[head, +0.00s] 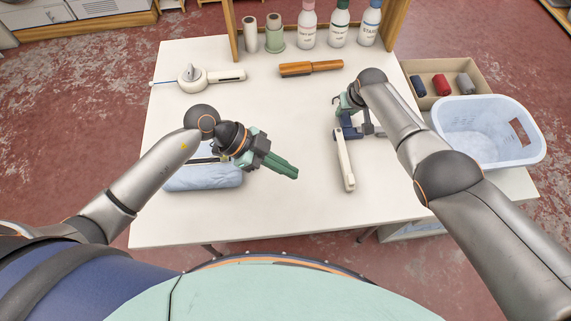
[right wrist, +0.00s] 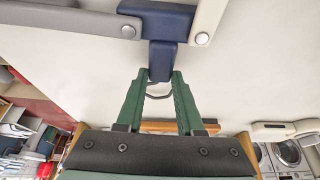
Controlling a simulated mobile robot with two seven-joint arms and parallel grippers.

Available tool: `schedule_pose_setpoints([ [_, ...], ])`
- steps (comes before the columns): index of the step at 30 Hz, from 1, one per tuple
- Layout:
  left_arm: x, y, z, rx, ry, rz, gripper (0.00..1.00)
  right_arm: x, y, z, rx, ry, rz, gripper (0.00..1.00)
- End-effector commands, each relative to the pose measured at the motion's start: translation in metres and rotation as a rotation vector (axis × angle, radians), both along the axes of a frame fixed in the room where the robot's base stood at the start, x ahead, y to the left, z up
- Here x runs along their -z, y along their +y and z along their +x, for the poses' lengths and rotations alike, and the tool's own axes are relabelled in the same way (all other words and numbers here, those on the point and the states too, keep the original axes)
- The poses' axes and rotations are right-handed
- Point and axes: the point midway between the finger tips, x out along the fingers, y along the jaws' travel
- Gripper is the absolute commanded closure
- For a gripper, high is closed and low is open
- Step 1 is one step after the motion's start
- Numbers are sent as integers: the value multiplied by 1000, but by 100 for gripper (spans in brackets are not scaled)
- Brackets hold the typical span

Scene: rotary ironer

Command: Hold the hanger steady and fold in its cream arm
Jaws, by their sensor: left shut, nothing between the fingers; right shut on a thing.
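The hanger has a navy hub (head: 351,131) on the right half of the white table. Its cream arm (head: 345,165) points toward the table's front edge. My right gripper (head: 346,105) is shut on the hub's navy stem, seen in the right wrist view (right wrist: 161,62) between the green fingertips (right wrist: 160,78). The wire hook (right wrist: 158,96) lies between the fingers. The cream arm (right wrist: 208,20) and a grey arm (right wrist: 40,22) extend from the hub there. My left gripper (head: 287,170) is shut and empty, apart from the cream arm and to its left.
A folded light-blue cloth (head: 203,180) lies under my left wrist. A laundry basket (head: 487,130) and compartment tray (head: 441,80) are at right. The table's front middle is clear.

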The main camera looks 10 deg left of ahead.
Motion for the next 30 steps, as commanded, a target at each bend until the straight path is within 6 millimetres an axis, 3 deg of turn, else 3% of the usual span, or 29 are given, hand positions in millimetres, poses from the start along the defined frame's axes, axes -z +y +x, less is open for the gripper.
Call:
schedule_pose_setpoints([
  [10, -4, 4, -1, -1, 1, 1, 100, 0, 0, 0, 0, 0, 0, 100],
  [11, -4, 4, -1, -1, 1, 1, 100, 0, 0, 0, 0, 0, 0, 61],
  [19, -4, 4, -1, 0, 0, 1, 100, 0, 0, 0, 0, 0, 0, 31],
  [30, -4, 4, -1, 0, 0, 0, 100, -1, 0, 0, 0, -1, 1, 29],
])
